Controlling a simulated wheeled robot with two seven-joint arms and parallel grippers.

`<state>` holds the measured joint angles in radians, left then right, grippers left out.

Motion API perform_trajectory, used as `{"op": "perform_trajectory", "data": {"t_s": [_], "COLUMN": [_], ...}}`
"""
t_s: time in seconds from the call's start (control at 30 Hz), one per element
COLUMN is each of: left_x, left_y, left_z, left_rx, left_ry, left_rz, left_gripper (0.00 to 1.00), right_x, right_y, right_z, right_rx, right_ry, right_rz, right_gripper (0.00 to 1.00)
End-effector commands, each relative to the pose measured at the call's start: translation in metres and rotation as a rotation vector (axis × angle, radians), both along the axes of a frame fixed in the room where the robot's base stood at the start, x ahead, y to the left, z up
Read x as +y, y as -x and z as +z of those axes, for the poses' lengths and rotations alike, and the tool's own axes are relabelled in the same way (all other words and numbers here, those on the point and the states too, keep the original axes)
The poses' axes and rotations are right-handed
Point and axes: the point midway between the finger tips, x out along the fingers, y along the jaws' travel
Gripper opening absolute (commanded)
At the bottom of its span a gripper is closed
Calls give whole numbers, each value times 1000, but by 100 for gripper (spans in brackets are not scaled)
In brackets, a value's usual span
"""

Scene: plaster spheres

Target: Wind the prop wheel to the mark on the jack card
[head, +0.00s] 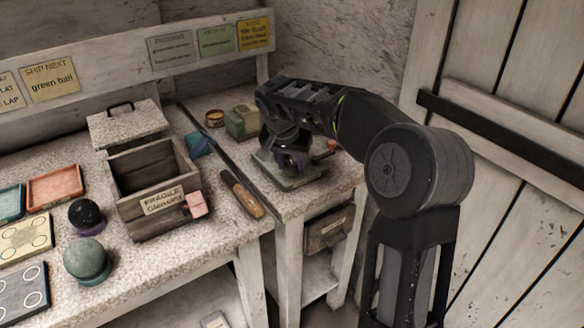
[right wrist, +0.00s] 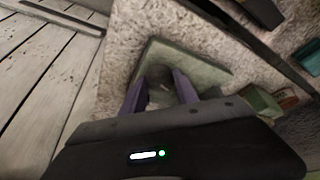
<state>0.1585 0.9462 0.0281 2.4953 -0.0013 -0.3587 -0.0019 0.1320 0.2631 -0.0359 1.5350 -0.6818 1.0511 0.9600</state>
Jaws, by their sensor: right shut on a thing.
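A flat green base (head: 284,180) sits at the right end of the speckled worktop. My right gripper (head: 291,160) points down over it. The right wrist view shows the purple fingers (right wrist: 160,88) shut on a small grey round part (right wrist: 160,78) on the green base (right wrist: 207,73). I take this part for the prop wheel; the fingers and wrist hide most of it. An orange knob (head: 332,146) shows beside the gripper. Three cards, grey (head: 171,50), green (head: 215,40) and yellow (head: 253,33), hang on the back board. I cannot tell which is the jack card. My left gripper is out of view.
A wooden crate (head: 157,205) with a fragile label stands left of a long dark bar (head: 218,148) and a wooden-handled tool (head: 243,194). A green box (head: 242,122) and a small round tin (head: 214,118) stand behind the gripper. Dark and green balls lie at left.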

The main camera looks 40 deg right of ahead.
Motion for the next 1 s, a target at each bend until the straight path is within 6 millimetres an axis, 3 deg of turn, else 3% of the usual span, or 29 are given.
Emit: {"op": "perform_trajectory", "data": {"t_s": [0.5,1.0], "left_x": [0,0], "left_y": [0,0], "left_z": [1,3], "left_rx": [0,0], "left_ry": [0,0], "left_rz": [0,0], "left_gripper": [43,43], "right_x": [2,2], "right_y": [-4,-4], "right_z": [1,0], "right_rx": [-2,0], "right_ry": [0,-2], "right_rz": [-418,-519], "right_gripper": [0,0]}}
